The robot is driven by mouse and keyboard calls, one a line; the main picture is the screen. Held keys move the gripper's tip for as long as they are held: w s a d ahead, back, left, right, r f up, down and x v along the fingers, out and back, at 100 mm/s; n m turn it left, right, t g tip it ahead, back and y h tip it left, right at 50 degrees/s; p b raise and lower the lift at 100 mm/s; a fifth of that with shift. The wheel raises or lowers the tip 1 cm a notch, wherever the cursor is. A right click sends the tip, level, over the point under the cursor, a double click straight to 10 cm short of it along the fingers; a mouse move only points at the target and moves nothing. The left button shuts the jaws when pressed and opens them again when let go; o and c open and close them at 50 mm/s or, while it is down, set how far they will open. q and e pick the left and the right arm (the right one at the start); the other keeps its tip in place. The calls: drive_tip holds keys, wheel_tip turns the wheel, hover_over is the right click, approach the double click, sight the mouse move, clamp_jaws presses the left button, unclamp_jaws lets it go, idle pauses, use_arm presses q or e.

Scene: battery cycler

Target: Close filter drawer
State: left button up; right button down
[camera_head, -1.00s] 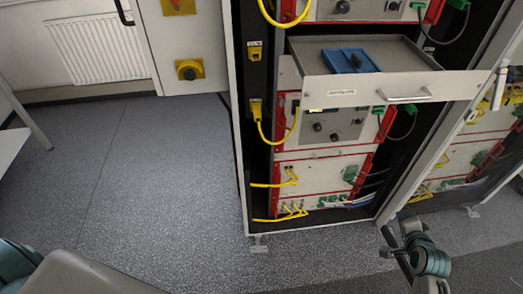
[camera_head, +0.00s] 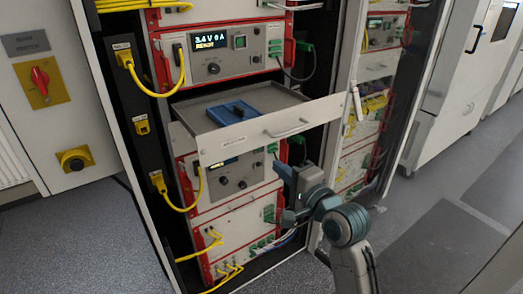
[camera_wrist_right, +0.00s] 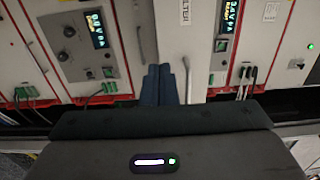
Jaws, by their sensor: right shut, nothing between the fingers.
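The filter drawer (camera_head: 232,141) stands pulled out of the rack in the head view, with a blue object (camera_head: 233,111) lying in its tray. Its white front carries a metal bar handle (camera_head: 288,129). My right gripper (camera_head: 280,170) is in front of the rack, just below the drawer front. Its fingers (camera_wrist_right: 166,84) are shut and empty; whether they touch the front I cannot tell. My left gripper is out of view.
Instruments with red frames fill the rack above (camera_head: 220,55) and below (camera_head: 235,235) the drawer. Yellow cables (camera_head: 184,207) hang on the left side. A rack side post (camera_head: 352,90) stands to the right. Open floor (camera_head: 440,240) lies at the lower right.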

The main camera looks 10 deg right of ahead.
drive_tip(key=p+x, duration=0.2)
drive_tip(key=x, duration=0.6)
drive_tip(key=shift+w, duration=0.1)
